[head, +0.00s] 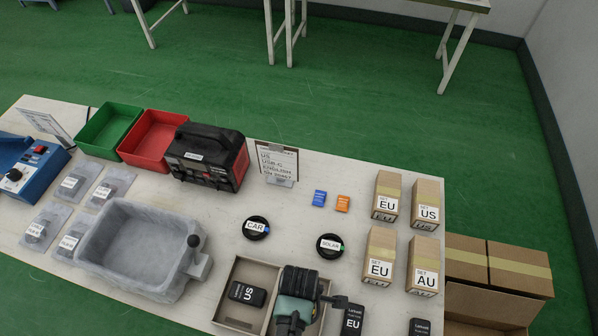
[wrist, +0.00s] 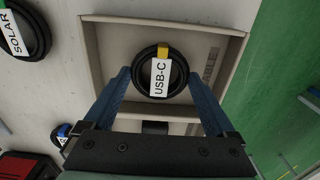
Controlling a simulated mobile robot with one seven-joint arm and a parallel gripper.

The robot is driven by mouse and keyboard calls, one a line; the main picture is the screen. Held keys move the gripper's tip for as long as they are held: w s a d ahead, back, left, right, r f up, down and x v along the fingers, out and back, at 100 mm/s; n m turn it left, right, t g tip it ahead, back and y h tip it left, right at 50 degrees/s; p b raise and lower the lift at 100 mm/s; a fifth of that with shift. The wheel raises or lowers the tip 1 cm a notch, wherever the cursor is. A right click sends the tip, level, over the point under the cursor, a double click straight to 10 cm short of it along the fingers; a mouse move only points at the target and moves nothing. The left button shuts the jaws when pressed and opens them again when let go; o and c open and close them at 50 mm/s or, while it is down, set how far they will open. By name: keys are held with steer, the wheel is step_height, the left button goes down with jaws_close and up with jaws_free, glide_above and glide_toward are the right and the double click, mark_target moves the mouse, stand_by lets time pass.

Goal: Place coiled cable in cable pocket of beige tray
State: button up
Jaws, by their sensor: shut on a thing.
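The coiled cable (wrist: 160,82) is a black ring with a white "USB-C" label and a yellow tab. My gripper (wrist: 158,76) is shut on it, with a blue finger at each side of the coil. The coil is over a bare pocket of the beige tray (wrist: 240,50), inside its walls in the wrist view; I cannot tell whether it touches the floor. In the head view the beige tray (head: 237,268) lies at the table's front, with a black "US" adapter (head: 247,293) in its left pocket. My arm's end hides the right part of the tray and the cable there.
Coils marked "CAR" (head: 256,228) and "SOLAR" (head: 330,246) lie behind the tray. A grey bin (head: 140,245) stands left. Boxes (head: 381,255) and an "EU" adapter (head: 353,320) are right. A note stand (head: 277,163) and a black-red machine (head: 207,158) stand at the back.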

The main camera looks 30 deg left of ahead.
steer(key=shift+f, duration=0.2)
steer(key=o, duration=1.1)
steer(key=shift+c, duration=0.2)
step_height(320, 180, up, 12)
steer(key=shift+r+p, duration=0.2)
steer(key=shift+p, duration=0.1)
